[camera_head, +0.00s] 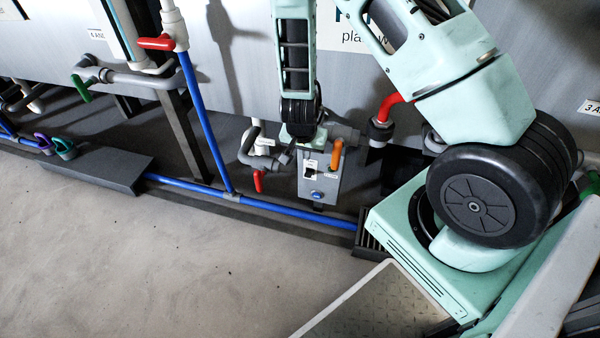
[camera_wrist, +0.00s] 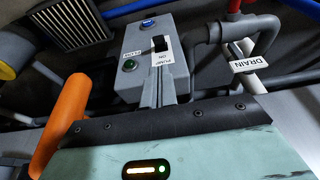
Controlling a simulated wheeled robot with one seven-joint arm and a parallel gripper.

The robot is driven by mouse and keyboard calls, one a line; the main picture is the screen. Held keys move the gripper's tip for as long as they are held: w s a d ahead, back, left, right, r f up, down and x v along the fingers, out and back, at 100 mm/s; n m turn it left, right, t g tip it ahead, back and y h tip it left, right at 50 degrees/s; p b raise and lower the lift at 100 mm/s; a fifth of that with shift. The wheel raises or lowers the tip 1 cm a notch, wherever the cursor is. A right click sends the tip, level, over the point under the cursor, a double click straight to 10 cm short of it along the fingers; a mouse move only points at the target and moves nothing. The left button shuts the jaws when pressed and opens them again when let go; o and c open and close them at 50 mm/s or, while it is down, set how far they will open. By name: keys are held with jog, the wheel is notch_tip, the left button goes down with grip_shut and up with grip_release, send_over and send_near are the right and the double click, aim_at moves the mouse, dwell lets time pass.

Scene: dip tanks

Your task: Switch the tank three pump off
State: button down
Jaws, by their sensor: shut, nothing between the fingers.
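A grey pump box (camera_head: 325,189) stands low in front of the tank wall in the head view. The wrist view shows its face (camera_wrist: 187,75) close up, with a black switch (camera_wrist: 160,43) beside an upside-down "PUMP ON" label (camera_wrist: 167,59). A blue button or lamp (camera_wrist: 148,23) and a green one (camera_wrist: 129,66) are on the same face. My gripper (camera_wrist: 161,91) is shut and empty, its narrow fingers pointing at the box just short of the switch in the picture. I cannot tell whether they touch the box. My wrist hides part of the box top in the head view.
An orange handle (camera_head: 337,153) rises beside the box and shows close by in the wrist view (camera_wrist: 68,118). Blue pipe (camera_head: 285,211) runs along the floor. Open floor (camera_head: 190,260) lies in front.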

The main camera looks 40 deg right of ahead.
aim_at(308, 173)
jog(key=shift+d, duration=0.1)
jog(key=b+x, duration=0.4)
jog(key=x, duration=0.6)
dwell(0.6)
jog(key=shift+f+t+h, duration=0.15)
jog(key=shift+t+h, duration=0.15)
jog(key=shift+h, duration=0.1)
